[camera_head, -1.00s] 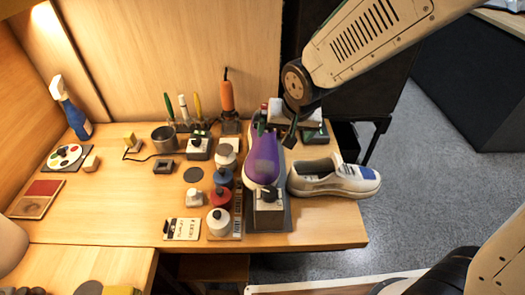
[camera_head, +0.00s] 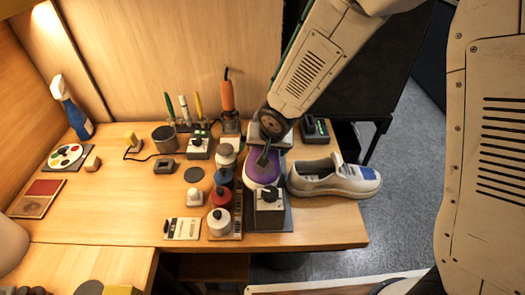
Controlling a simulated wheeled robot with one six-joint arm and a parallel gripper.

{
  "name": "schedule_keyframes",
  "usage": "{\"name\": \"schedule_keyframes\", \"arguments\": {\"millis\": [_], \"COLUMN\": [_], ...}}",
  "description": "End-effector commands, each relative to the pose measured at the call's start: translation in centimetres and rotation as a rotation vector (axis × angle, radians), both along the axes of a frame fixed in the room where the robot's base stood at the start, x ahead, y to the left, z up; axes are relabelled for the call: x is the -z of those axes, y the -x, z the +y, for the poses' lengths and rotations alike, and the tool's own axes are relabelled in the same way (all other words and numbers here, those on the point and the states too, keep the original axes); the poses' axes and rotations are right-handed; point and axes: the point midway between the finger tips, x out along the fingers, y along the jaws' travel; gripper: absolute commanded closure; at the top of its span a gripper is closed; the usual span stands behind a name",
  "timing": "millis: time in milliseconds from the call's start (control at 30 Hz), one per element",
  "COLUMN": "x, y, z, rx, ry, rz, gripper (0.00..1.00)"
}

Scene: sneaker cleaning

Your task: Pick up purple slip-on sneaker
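The purple slip-on sneaker (camera_head: 262,174) stands on the right part of the table, its pale-soled toe toward me. Its rear part is hidden behind my arm and gripper. My gripper (camera_head: 263,156) points down over the sneaker's middle, with a dark finger against or just above the purple upper. I cannot tell whether it touches the sneaker, or whether the fingers are apart or closed.
A white sneaker with a blue patch (camera_head: 335,178) lies close on the right. A grey box with a black knob (camera_head: 269,208) stands in front. An orange-handled tool (camera_head: 228,97) stands behind.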

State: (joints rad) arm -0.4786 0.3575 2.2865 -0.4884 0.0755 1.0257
Motion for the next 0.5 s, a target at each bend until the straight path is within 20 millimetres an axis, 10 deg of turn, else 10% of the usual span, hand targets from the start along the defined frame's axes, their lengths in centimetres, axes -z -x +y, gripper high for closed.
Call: {"name": "schedule_keyframes", "arguments": {"millis": [233, 400, 500], "x": [0.1, 0.09, 0.05], "y": [-0.07, -0.07, -0.09], "z": [0.03, 0.01, 0.04], "rx": [0.0, 0.0, 0.0], "ry": [-0.001, -0.001, -0.001], "rz": [-0.001, -0.001, -0.001], "gripper": [0.0, 0.44, 0.53]}}
